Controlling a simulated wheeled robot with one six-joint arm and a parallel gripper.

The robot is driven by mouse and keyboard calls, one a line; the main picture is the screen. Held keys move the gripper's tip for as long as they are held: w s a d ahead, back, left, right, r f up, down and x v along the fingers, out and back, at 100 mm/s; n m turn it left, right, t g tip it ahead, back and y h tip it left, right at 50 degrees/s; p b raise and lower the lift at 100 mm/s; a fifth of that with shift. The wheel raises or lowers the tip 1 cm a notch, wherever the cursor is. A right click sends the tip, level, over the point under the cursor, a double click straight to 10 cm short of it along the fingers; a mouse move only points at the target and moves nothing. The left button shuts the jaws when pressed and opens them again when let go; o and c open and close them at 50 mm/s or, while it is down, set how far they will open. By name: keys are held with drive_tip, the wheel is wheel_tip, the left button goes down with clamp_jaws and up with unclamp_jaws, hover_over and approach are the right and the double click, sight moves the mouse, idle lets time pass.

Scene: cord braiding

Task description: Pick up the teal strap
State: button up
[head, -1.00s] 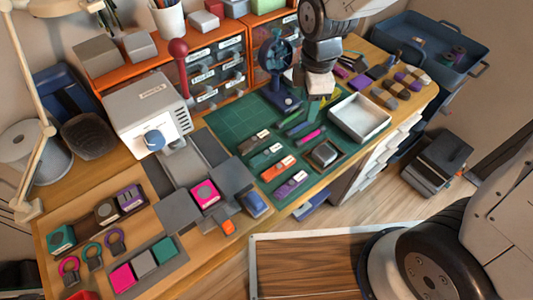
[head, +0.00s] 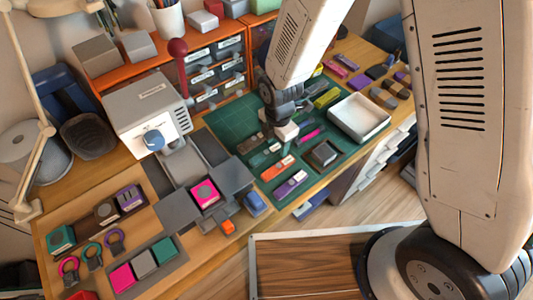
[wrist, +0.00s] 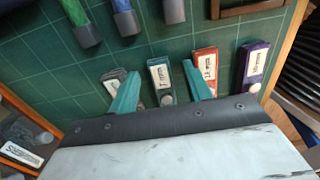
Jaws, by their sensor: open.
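In the wrist view the teal strap (wrist: 160,76), with a white label and a round pale stud, shows between my two teal fingers. My gripper (wrist: 161,68) is open and empty. In the head view my gripper (head: 277,146) hangs over the teal strap's far end. Its exact height above the strap cannot be told.
A purple strap (head: 291,184) lies beyond the orange one. A small dark frame (head: 323,154) and a white tray (head: 358,117) stand to the right. Several coloured pieces with grey ends, including a green one (wrist: 79,20), lie close by. The green mat (head: 229,118) is clear at left.

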drive_tip(key=shift+f, duration=0.25)
drive_tip(key=c, duration=1.1)
drive_tip(key=shift+o, duration=0.2)
